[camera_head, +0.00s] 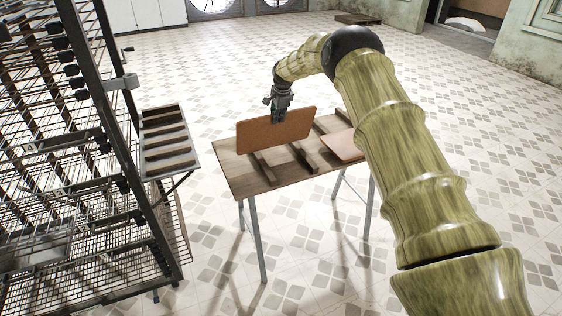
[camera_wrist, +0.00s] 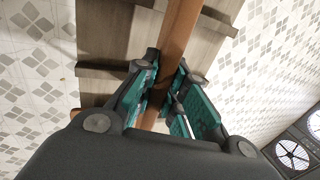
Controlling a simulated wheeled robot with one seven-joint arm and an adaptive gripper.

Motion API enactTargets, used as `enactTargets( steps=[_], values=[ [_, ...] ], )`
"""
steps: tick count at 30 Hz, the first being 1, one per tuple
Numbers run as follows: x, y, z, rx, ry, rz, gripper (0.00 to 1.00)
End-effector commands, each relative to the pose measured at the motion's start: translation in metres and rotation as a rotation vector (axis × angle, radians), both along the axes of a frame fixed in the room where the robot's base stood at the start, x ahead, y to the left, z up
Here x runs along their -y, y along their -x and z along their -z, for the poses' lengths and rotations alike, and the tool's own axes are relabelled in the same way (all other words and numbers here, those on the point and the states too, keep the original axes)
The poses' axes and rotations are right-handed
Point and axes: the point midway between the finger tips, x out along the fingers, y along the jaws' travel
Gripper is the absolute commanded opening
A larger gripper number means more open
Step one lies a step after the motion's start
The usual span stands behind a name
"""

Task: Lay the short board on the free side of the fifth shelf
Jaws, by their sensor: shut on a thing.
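My gripper (camera_head: 276,112) is shut on the upper edge of a flat, reddish-brown board (camera_head: 285,133) with rounded corners. The board stands on edge, upright, just over the wooden table; I cannot tell if its lower edge touches the battens. In the wrist view the teal finger pads (camera_wrist: 166,92) sit on both sides of the board (camera_wrist: 182,32), seen edge-on. A second, lighter board (camera_head: 343,146) lies on the table's right part, partly hidden by my arm. The dark rack (camera_head: 118,82) with several wire shelves stands at the left; I cannot make out which is the fifth shelf.
The table (camera_head: 232,172) has dark wooden battens (camera_head: 263,166) across it. A small slatted stand (camera_head: 167,140) sits between rack and table. A metal tray (camera_head: 38,250) is low in the rack. Tiled floor (camera_head: 215,75) is clear behind the table.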

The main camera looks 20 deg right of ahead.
Motion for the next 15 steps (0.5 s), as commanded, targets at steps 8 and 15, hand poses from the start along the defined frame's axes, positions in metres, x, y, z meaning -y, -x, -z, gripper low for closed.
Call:
enactTargets(
  steps=[8, 15],
  values=[
    [-0.0005, -0.0015, -0.0098, -0.109, 0.005, -0.001, 0.0],
    [-0.0003, -0.0023, -0.0119, -0.184, 0.007, -0.001, 0.0]
  ],
)
